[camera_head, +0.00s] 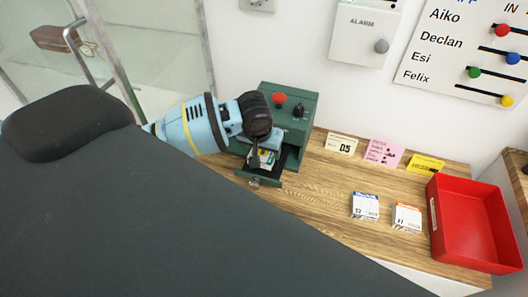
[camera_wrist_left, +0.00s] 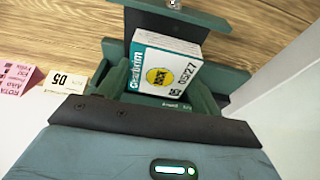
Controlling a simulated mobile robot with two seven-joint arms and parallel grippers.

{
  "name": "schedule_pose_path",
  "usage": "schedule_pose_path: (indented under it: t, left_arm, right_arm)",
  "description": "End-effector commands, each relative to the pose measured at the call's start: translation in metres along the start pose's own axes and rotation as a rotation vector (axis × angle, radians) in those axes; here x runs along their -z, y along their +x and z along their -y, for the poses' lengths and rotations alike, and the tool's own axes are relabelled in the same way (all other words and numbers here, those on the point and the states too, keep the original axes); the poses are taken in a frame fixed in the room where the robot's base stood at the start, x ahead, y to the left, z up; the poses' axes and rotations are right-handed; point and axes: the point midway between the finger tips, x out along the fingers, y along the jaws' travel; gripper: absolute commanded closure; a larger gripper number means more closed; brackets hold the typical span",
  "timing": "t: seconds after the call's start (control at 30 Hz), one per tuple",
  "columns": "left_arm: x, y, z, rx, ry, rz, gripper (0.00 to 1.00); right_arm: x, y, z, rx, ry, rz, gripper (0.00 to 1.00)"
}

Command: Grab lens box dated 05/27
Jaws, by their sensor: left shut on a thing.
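The lens box dated 05/27 (camera_wrist_left: 166,68) is white with teal and a yellow round logo. It sits in the pulled-out drawer (camera_wrist_left: 204,102) of a dark green cabinet. In the head view the box (camera_head: 266,157) is partly hidden by my left gripper (camera_head: 255,162), which reaches down into the drawer (camera_head: 278,181) and is shut on it. The cabinet (camera_head: 300,122) carries a red knob and a black knob on top. Two other small boxes stand on the counter, one with a blue top edge (camera_head: 365,206) and one with orange (camera_head: 407,217). My right gripper is not in view.
A red tray (camera_head: 436,222) stands at the right of the wooden counter (camera_head: 315,205). A cream card (camera_head: 341,144), a pink note (camera_head: 384,153) and a yellow note (camera_head: 426,164) are along the back. Bare counter lies between the cabinet and the small boxes.

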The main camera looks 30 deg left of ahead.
Motion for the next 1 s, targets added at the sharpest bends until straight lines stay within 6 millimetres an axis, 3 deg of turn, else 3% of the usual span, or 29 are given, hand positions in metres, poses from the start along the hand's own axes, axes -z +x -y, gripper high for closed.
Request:
schedule_pose_path:
  t: [0.2, 0.4, 0.6, 1.0]
  left_arm:
    - [0.015, -0.054, 0.000, -0.001, 0.002, -0.003, 0.58]
    - [0.024, -0.086, -0.001, 0.000, 0.001, -0.001, 0.58]
    - [0.028, -0.101, 0.000, 0.001, 0.001, 0.002, 0.58]
    - [0.028, -0.103, 0.000, 0.001, 0.001, 0.002, 0.58]
  right_arm:
    - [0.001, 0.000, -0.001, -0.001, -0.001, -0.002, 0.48]
    - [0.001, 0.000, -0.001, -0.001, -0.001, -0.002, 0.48]
    - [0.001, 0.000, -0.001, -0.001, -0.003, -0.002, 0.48]
    - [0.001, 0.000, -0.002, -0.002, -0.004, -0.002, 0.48]
